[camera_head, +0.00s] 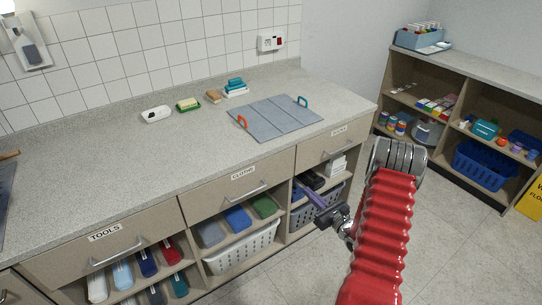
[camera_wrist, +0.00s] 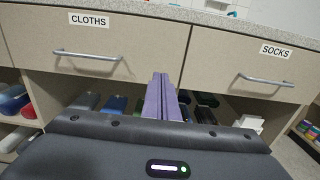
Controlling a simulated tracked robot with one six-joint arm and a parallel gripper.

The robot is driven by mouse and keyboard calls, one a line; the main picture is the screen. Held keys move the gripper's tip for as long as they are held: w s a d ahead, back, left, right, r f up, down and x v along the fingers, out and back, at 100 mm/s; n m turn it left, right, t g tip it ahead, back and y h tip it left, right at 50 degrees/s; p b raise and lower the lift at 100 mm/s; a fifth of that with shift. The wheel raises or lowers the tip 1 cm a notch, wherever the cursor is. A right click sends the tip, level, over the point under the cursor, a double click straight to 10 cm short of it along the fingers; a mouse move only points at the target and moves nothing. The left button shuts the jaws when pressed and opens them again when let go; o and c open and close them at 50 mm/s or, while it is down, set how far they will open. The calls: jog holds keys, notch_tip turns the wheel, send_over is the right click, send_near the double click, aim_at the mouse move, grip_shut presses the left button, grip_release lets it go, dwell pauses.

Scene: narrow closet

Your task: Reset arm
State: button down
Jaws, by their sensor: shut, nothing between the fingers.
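My gripper (camera_head: 307,192) has purple fingers and is shut and empty. In the head view it hangs at the end of my red arm, in front of the counter's open shelves, near the boundary between the cloths and socks sections. In the wrist view its fingers (camera_wrist: 161,98) lie together and point at the cabinet front, between the cloths drawer (camera_wrist: 85,55) and the socks drawer (camera_wrist: 250,75). Both drawers look closed. I cannot tell the exact gap between the fingertips and the cabinet.
The counter (camera_head: 120,165) carries a grey folding board (camera_head: 275,117), a white dish (camera_head: 156,114) and a green sponge (camera_head: 188,104). Baskets (camera_head: 243,250) and folded cloths fill the shelves below. A shelf unit (camera_head: 450,65) stands at the right. The floor (camera_head: 455,235) right of my arm is clear.

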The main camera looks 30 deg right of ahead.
jog(key=s+a+f+n+g+y, duration=0.3)
jog(key=s+a+n+g+y, duration=0.15)
jog(key=a, duration=0.55)
jog(key=s+a+r+n+g+y, duration=0.2)
jog(key=s+a+r+n+g, duration=0.25)
jog(key=a+n, duration=0.2)
jog(key=s+a+r+n+g+y, duration=0.25)
jog(key=s+a+n+g, duration=0.2)
jog(key=a, duration=0.25)
jog(key=s+a+r+n+g+h, duration=0.35)
jog(key=s+r+n+h, duration=0.6)
jog(key=r+n, duration=0.5)
jog(key=s+a+r+n+t+h, duration=0.1)
jog(key=a+r+n+t, duration=0.1)
jog(key=r, duration=0.4)
jog(key=s+a+r+n+t, duration=0.2)
jog(key=a+r, duration=0.1)
jog(key=r, duration=0.3)
jog(key=shift+s+a+r+n+t+h, duration=0.2)
jog(key=shift+s+r+n+t+h, duration=0.1)
jog(key=shift+t+h, duration=0.1)
